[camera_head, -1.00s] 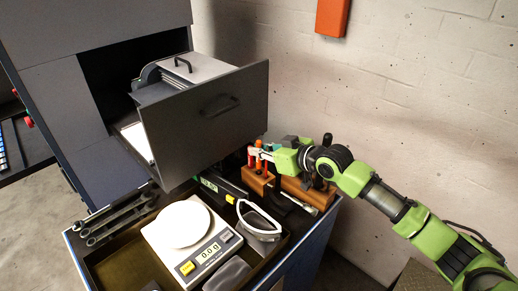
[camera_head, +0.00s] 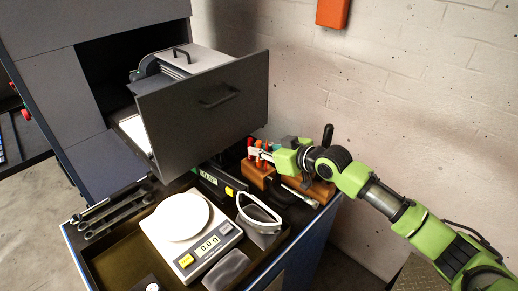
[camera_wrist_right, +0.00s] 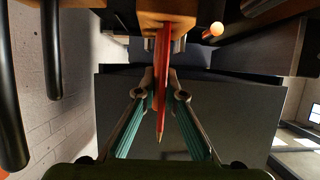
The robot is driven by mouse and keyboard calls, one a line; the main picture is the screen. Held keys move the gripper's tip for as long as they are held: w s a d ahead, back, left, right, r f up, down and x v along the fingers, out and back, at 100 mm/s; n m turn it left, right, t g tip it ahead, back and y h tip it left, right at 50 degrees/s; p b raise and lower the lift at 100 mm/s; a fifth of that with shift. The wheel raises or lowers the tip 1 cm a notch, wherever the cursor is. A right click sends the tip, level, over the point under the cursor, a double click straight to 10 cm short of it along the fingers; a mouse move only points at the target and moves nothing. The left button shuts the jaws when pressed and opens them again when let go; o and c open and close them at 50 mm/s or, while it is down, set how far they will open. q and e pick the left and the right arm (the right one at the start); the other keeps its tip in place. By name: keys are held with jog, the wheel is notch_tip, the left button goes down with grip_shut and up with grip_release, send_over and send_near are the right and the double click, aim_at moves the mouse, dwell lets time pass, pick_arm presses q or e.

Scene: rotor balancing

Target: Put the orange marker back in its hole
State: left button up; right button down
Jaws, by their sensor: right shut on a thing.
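The orange marker (camera_head: 258,161) stands roughly upright at the wooden block (camera_head: 256,178) in the head view. My right gripper (camera_head: 262,153) is shut on it, just above the block. In the right wrist view the red-orange marker (camera_wrist_right: 162,85) runs between the two fingers, with a pointed end toward the camera. Its other end reaches the wooden block (camera_wrist_right: 150,20) at the top. I cannot tell whether that end is inside a hole. A red-handled tool (camera_head: 249,147) stands just left of the marker. My left gripper is not in view.
An open dark drawer (camera_head: 205,105) hangs close to the left of my right gripper. A brick wall (camera_head: 430,90) stands behind.

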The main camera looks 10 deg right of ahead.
jog(key=c, duration=2)
grip_release()
jog(key=shift+c, duration=0.2)
jog(key=v, duration=1.2)
jog(key=shift+s+f, duration=0.1)
